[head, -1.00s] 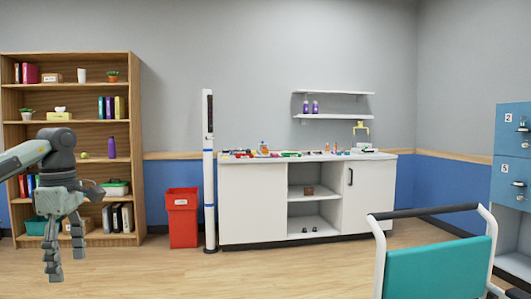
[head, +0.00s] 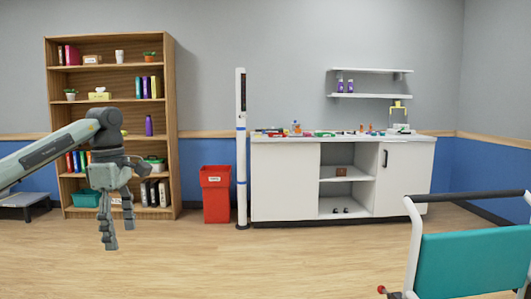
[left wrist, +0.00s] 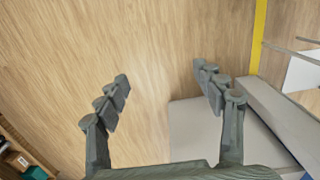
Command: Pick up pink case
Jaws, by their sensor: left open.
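I cannot make out a pink case for certain. Several small coloured items (head: 296,132) lie on top of the white counter (head: 285,180), too small to tell apart. My left gripper (head: 118,235) hangs fingers down at the left of the head view, in front of the bookshelf and well short of the counter. My right gripper is not in view.
A wooden bookshelf (head: 168,120) stands at the left, a red bin (head: 216,200) and a white post (head: 241,150) beside the counter. A teal-backed chair (head: 470,262) is at the front right. The floor (head: 260,262) before the counter is clear.

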